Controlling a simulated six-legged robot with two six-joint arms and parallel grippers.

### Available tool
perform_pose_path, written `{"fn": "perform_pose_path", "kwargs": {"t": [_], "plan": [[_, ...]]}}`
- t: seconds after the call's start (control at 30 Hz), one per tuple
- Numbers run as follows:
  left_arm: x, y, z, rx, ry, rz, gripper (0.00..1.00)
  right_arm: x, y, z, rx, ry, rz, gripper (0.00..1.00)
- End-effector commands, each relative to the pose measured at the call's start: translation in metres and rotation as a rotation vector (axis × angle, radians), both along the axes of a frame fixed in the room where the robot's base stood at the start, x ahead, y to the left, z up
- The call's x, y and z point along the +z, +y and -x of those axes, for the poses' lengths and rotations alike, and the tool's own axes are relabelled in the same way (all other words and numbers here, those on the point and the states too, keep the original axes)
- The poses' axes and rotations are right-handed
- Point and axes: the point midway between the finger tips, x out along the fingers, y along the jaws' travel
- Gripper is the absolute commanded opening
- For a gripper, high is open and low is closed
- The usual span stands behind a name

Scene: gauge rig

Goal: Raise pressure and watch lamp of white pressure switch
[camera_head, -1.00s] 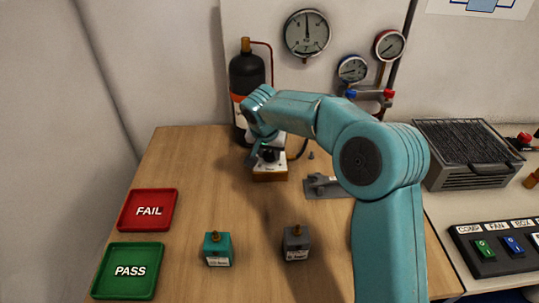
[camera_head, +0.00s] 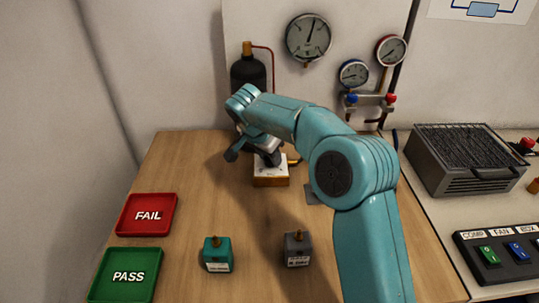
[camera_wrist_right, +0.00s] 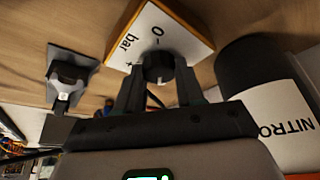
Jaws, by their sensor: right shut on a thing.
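My right gripper (camera_wrist_right: 159,88) is shut on the black knob (camera_wrist_right: 158,66) of a wooden box with a white "0 / bar" top (camera_wrist_right: 180,33). In the head view my right gripper (camera_head: 262,152) is at this box (camera_head: 271,180), partly hidden by its own wrist. The large round gauge (camera_head: 308,38) on the back panel has its needle just right of straight up. A grey fixture (camera_wrist_right: 70,78) shows beside the box in the wrist view; my arm mostly hides it in the head view. I cannot make out a white pressure switch or its lamp. My left gripper is out of view.
A teal block (camera_head: 216,255) and a dark grey block (camera_head: 297,250) stand at the table's front. A red FAIL tray (camera_head: 147,230) and green PASS tray (camera_head: 103,287) lie left. A black nitrogen bottle (camera_head: 248,75) stands behind; a switch panel (camera_head: 470,243) is right.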

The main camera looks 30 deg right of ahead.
Motion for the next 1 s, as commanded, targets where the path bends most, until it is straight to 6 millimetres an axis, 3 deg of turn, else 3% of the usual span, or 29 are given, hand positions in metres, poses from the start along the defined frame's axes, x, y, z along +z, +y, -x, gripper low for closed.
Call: {"fn": "perform_pose_path", "kwargs": {"t": [0.27,0.3,0.37,0.73,0.87,1.0], "plan": [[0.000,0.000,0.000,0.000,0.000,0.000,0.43,0.001,-0.001,-0.001,0.000,-0.004,0.002,0.07],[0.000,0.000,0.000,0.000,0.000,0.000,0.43,0.001,-0.001,-0.001,0.000,-0.004,0.002,0.47],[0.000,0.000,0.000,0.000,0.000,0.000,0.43,0.001,-0.001,0.000,0.000,-0.004,0.001,0.63],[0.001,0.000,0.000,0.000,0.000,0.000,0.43,0.007,0.002,0.000,0.002,-0.002,0.001,0.63],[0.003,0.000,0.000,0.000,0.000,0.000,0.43,0.028,0.010,0.002,0.002,-0.006,0.001,0.63],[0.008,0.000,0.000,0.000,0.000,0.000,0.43,0.063,0.024,0.006,0.003,-0.007,0.000,0.63]]}}
